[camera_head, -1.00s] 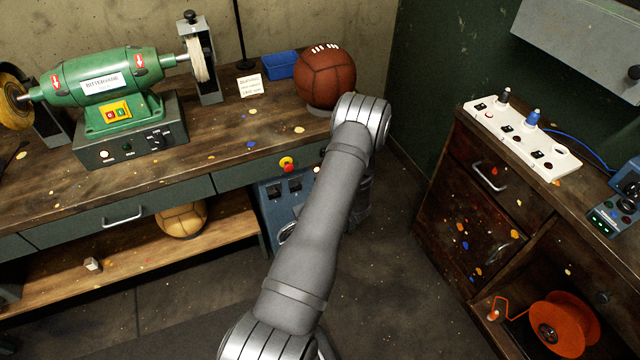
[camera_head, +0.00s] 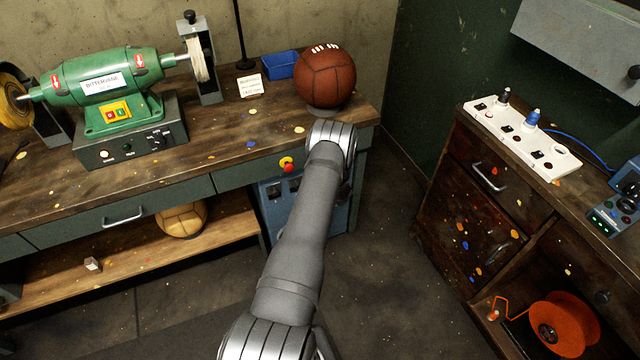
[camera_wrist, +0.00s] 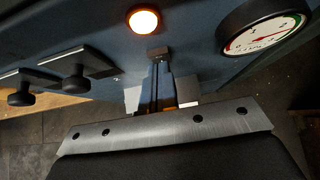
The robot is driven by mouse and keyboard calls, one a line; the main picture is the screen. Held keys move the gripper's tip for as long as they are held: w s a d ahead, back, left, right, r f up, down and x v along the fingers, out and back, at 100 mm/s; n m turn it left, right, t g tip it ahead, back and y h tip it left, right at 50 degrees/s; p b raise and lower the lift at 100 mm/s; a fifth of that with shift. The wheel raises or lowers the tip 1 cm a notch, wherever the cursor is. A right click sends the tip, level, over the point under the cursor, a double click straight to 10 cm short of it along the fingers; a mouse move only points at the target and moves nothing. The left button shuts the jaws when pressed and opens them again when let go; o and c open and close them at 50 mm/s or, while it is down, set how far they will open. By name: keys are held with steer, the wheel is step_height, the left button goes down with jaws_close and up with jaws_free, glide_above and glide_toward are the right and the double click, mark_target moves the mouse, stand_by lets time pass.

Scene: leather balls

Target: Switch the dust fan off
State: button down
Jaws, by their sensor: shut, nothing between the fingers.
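A blue cabinet (camera_head: 272,212) stands under the right end of the bench, partly behind my arm. In the wrist view its blue panel (camera_wrist: 195,35) carries a lit pale-orange lamp (camera_wrist: 144,21), a round white gauge (camera_wrist: 262,32) and two black knobs on dark plates (camera_wrist: 75,75). A small dark block (camera_wrist: 158,54) sits on the panel below the lamp, right at my fingertips; whether they touch it I cannot tell. My gripper (camera_wrist: 162,84) is shut and empty, close to the panel. In the head view my gripper is hidden behind my arm. No label names the dust fan.
A red button on a yellow base (camera_head: 288,165) is on the bench front, above the cabinet. A brown leather ball (camera_head: 325,76) rests on the bench near my arm. A green grinder (camera_head: 105,80) stands left. Free floor lies between the bench and the right-hand cabinet (camera_head: 470,210).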

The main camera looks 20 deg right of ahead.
steer(key=shift+w, duration=0.15)
steer(key=shift+w+r, duration=0.1)
steer(key=shift+w, duration=0.2)
steer(key=shift+r, duration=0.15)
steer(key=shift+r, duration=0.65)
steer(key=shift+s, duration=0.1)
